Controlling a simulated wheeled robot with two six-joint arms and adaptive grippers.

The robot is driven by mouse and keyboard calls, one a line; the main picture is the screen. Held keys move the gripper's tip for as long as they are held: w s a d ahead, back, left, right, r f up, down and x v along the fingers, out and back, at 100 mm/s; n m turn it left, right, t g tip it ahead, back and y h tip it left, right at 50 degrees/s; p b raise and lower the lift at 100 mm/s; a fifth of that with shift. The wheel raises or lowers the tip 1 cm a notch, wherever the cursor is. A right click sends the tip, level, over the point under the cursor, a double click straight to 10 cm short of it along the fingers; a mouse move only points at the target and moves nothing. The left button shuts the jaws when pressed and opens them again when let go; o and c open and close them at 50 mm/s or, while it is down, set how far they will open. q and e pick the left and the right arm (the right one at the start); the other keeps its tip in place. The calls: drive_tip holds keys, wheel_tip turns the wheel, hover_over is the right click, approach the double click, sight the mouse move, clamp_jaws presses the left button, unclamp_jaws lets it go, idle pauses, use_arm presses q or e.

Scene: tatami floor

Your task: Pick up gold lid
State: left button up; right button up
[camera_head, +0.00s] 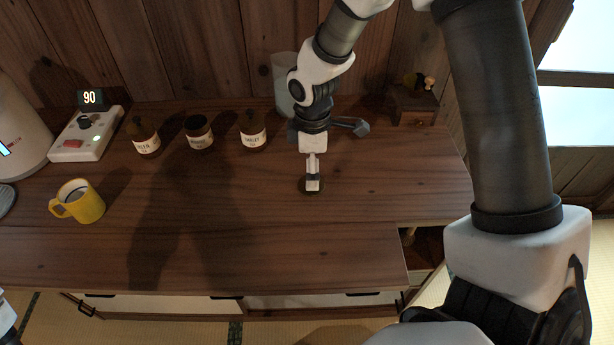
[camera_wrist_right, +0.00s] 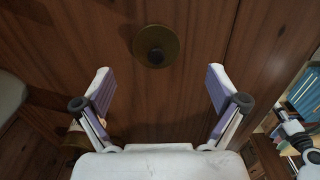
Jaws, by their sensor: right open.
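The gold lid (camera_wrist_right: 156,45) is a small round disc with a dark knob at its centre. It lies flat on the wooden tabletop, ahead of the fingertips in the right wrist view. In the head view only the rim of the gold lid (camera_head: 303,188) shows under my right gripper (camera_head: 313,183). My right gripper is open and empty, pointing down above the table, with its two fingers (camera_wrist_right: 158,82) spread wide. Nothing is between the fingers.
Three brown labelled jars stand at the back; the middle jar (camera_head: 199,138) looks open on top. A yellow mug (camera_head: 80,202) and a scale-like device (camera_head: 88,134) are at left. A pale container (camera_head: 285,97) and small wooden stand (camera_head: 412,108) are behind. The table's centre is clear.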

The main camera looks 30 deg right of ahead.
drive_tip(key=f, duration=0.5)
drive_tip(key=shift+w+d, duration=0.1)
drive_tip(key=shift+w, duration=0.25)
drive_tip(key=shift+s+r, duration=0.15)
drive_tip(key=shift+s, duration=0.05)
drive_tip(key=shift+c, duration=1)
drive_tip(key=c, duration=1)
drive_tip(key=shift+s, duration=0.15)
drive_tip(key=shift+c, duration=0.8)
